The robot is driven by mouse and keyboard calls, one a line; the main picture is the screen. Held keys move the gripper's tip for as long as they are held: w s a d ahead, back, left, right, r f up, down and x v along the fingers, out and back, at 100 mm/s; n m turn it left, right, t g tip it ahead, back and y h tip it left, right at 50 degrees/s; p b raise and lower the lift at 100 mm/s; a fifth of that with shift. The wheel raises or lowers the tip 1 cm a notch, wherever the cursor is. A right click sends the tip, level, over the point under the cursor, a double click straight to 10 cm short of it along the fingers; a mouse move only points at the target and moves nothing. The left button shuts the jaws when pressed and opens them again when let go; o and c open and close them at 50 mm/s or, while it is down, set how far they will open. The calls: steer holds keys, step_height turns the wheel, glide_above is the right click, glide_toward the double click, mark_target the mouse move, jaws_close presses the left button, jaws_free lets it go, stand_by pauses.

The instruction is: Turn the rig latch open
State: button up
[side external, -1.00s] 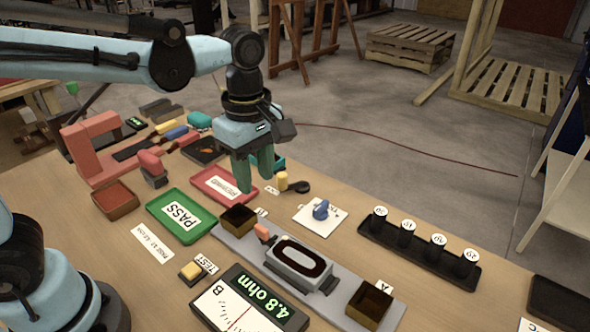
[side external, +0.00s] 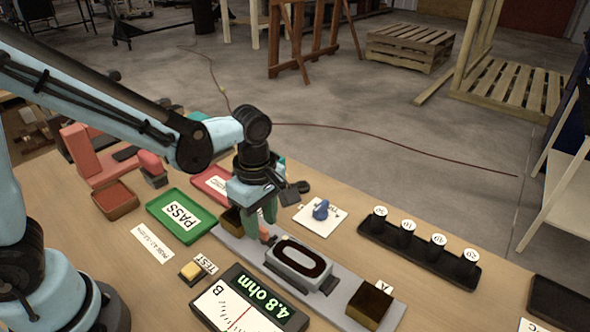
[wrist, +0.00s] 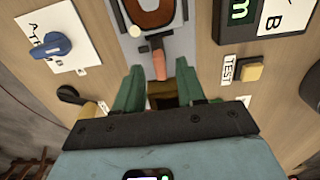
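The rig (side external: 298,262) is a grey block with a dark oval ring on a long grey plate; its near end shows at the top of the wrist view (wrist: 152,14). The rig latch (wrist: 158,62), a small orange lever, points from the rig toward my gripper. In the side view the latch (side external: 266,237) is partly hidden by my fingers. My gripper (side external: 261,229) is low over the plate. In the wrist view its green fingers (wrist: 160,75) are apart, one on each side of the latch's end, with gaps visible. Whether the fingertips reach latch height is unclear.
A blue knob (side external: 320,210) stands on a white card beyond the plate. A meter (side external: 252,304) reading 4.8 ohm and a yellow test button (side external: 190,271) are on the near side. An open bin (side external: 371,304) is at the plate's right end. A green PASS tray (side external: 168,228) lies left.

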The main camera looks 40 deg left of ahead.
steer(key=shift+f, duration=0.55)
steer(key=shift+c, duration=0.3)
jaws_close()
